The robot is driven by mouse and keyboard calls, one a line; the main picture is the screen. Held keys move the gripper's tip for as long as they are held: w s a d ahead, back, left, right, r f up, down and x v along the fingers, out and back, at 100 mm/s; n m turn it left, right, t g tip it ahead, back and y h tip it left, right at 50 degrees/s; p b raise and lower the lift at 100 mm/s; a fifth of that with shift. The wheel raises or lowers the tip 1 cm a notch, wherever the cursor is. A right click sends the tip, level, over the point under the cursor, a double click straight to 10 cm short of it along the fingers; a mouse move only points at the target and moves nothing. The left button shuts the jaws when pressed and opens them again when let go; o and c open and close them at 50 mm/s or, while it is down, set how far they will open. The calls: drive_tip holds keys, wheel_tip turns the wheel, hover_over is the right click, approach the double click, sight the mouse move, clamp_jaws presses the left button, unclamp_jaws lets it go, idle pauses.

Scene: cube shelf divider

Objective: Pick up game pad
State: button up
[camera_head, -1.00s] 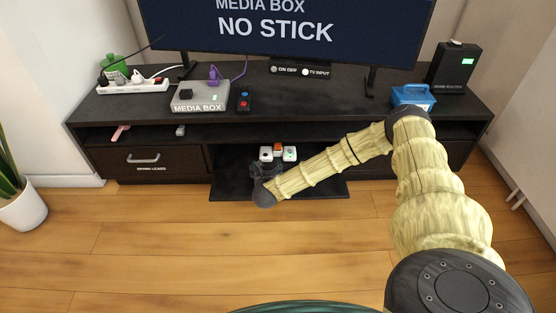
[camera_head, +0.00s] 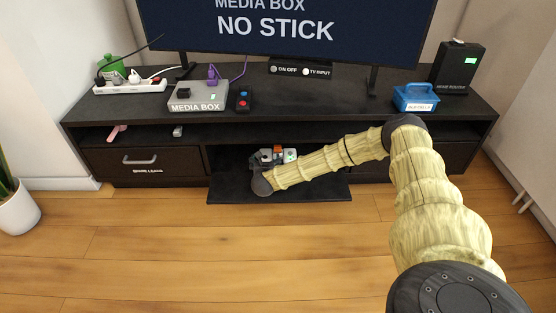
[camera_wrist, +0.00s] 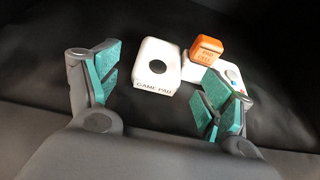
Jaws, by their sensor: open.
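The game pad (camera_wrist: 157,66) is a white block with a black round spot on top and "GAME PAD" lettering on its near face. It lies on a dark surface in the wrist view. My gripper (camera_wrist: 160,78) is open, with one teal-padded finger left of the game pad and the other to its right. The game pad is a little ahead of and between the fingers, and nothing is held. In the head view my gripper (camera_head: 264,162) is over the low dark open section of the cabinet and hides most of the game pad.
An orange block (camera_wrist: 207,47) with lettering sits on a white piece right of the game pad. A white device (camera_wrist: 232,74) with coloured buttons is partly behind the right finger. The cabinet top (camera_head: 320,108) overhangs the section. A blue basket (camera_head: 414,98) stands on top.

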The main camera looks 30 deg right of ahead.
drive_tip(key=shift+b+x, duration=0.35)
drive_tip(key=shift+x, duration=0.75)
drive_tip(key=shift+r, duration=0.1)
drive_tip(key=c, duration=1.2)
